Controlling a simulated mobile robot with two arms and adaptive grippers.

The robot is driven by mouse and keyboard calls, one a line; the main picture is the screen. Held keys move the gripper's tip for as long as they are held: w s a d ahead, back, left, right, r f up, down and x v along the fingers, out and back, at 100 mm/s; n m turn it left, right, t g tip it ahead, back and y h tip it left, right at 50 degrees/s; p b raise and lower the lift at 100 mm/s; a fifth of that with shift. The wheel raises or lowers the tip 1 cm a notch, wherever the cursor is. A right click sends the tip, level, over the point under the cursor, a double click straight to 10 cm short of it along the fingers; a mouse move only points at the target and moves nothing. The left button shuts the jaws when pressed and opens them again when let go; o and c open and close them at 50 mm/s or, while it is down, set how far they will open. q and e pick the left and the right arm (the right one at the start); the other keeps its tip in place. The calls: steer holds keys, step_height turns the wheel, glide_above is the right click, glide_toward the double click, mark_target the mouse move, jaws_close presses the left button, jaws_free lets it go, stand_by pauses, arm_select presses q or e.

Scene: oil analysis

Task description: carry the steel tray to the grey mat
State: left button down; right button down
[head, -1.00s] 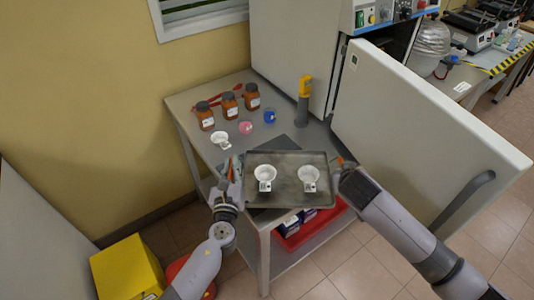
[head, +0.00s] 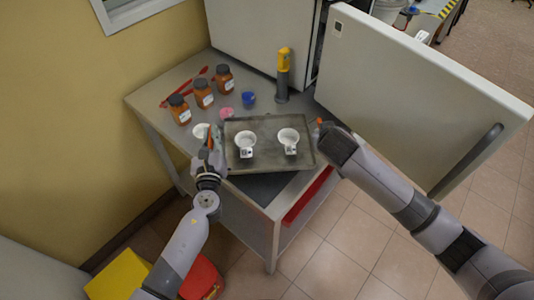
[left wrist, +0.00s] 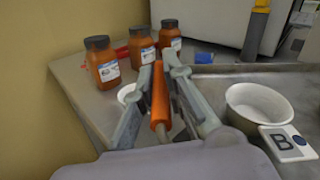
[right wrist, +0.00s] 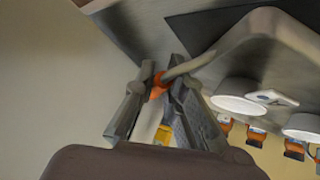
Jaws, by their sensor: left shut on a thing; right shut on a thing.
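The steel tray (head: 268,137) is level between my two grippers, over the table's dark grey mat (head: 264,188). The mat's front part shows before the tray; the rest is hidden. Two white cups with label tags stand on the tray: a left cup (head: 245,140) and a right cup (head: 289,136). A cup (left wrist: 258,103) in the left wrist view has a tag reading B. My left gripper (left wrist: 160,80) is shut on the tray's left orange handle. My right gripper (right wrist: 162,80) is shut on the right orange handle. I cannot tell whether the tray touches the mat.
Several brown bottles (head: 204,95), a pink dish (head: 227,113), a blue cup (head: 248,98) and a white bowl (head: 200,131) stand left and behind the tray. A yellow-topped grey tool (head: 283,75) stands behind it. The open cabinet door (head: 420,100) is close to my right arm.

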arm_select(q)
steer(key=shift+a+f, duration=0.1)
